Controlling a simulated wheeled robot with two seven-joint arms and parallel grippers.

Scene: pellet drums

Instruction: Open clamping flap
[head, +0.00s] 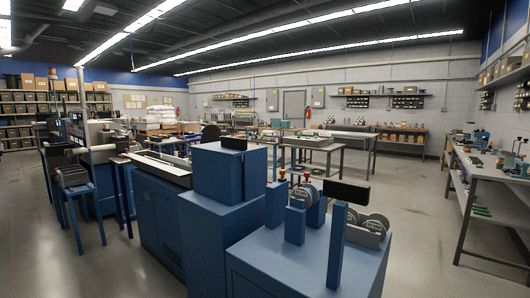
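No gripper or arm of mine shows in the head view. In front of me stands a blue machine cabinet (300,262). On its top are blue upright blocks (296,222), small red-topped parts (307,178), and a grey round disc (307,196). Two grey reels (374,224) sit at the right of the top. A black block (347,191) sits at the upper end of a slim blue post (337,240). A taller blue box (231,172) with a black block (232,143) on top stands just left. I cannot tell which part is the clamping flap.
A long blue machine (160,215) runs off to the left, with a small blue-legged table (78,191) beyond. A grey workbench (490,190) lines the right side. Another table (318,143) stands behind. Open floor (425,240) lies between the near cabinet and the right bench.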

